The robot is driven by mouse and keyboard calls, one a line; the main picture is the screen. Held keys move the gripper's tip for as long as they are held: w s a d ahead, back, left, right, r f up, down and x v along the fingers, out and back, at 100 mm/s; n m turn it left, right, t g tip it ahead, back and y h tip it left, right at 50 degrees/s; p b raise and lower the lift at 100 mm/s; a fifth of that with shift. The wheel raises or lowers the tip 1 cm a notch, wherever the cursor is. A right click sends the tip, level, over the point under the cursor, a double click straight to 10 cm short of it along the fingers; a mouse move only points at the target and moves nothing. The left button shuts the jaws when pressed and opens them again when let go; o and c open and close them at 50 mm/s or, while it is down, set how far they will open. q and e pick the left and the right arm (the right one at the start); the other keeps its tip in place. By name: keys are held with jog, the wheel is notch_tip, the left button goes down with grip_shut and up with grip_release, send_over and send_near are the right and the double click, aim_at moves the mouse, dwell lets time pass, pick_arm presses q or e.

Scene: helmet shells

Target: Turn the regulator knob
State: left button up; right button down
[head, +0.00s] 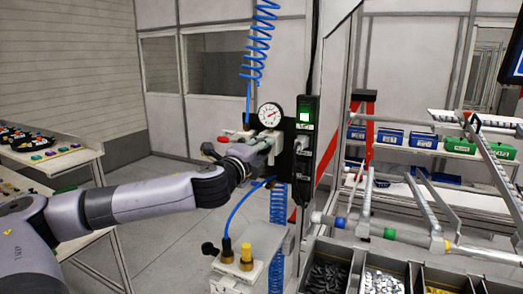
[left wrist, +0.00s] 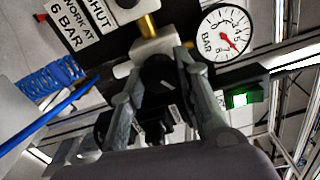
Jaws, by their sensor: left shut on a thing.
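The regulator is mounted on a dark panel on the post. Its round white pressure gauge (head: 270,115) shows above my left gripper (head: 268,146) in the head view. In the left wrist view the gauge (left wrist: 227,32) is marked BAR and has a red needle. The black regulator knob (left wrist: 158,73) sits between the fingers of my left gripper (left wrist: 157,66), below a pale metal body with a brass stem. The gripper is shut on the knob and covers part of it. In the head view the knob is hidden behind the gripper. My right gripper is out of view.
A lit green switch (head: 303,116) is close right of the gauge. A blue coiled hose (head: 260,40) hangs above. A fitting with brass parts (head: 246,257) stands below the arm. Bins of small parts (head: 385,281) and a rail frame are at right.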

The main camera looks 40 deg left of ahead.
pick_arm(q)
jog(key=o, duration=1.2)
jog(key=shift+c, duration=0.2)
jog(key=v, duration=1.2)
